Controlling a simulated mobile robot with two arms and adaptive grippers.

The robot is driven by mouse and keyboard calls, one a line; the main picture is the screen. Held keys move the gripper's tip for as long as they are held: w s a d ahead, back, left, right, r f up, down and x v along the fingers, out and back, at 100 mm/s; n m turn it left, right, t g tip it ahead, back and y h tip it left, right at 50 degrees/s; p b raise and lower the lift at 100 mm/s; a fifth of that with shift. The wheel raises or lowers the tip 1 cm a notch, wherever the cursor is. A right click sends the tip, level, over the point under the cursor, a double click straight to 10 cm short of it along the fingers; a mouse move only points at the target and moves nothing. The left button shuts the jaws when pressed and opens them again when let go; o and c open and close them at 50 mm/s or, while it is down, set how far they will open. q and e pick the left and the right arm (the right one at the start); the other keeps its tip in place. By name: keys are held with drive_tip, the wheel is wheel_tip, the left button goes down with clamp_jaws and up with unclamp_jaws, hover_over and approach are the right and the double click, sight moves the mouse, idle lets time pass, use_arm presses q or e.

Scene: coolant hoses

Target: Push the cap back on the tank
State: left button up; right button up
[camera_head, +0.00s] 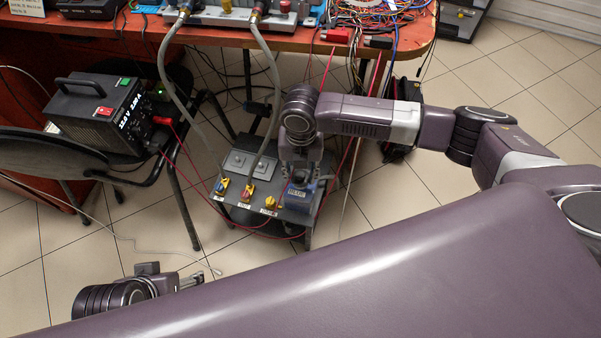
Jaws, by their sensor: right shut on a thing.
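The grey tank unit (243,188) stands on the floor below the table's front edge, with two hoses running down to it and coloured valves along its front. A blue box-like part (298,203) with white lettering sits at its right end. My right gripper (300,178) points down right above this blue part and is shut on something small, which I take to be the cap. The fingers and wrist mostly hide the cap, and I cannot tell whether it touches the tank's opening. My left gripper (190,282) is low at the lower left, away from the tank, its jaws unclear.
A red-orange table (290,40) with bench equipment (232,14) and tangled wires (372,14) spans the back. A black power unit (98,112) rests on a dark chair (60,150) at the left. Red cables hang around the tank.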

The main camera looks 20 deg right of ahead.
drive_tip(key=shift+p, duration=0.4)
idle(0.7)
drive_tip(key=shift+f, duration=0.1)
drive_tip(key=o, duration=1)
drive_tip(key=shift+o, duration=1.3)
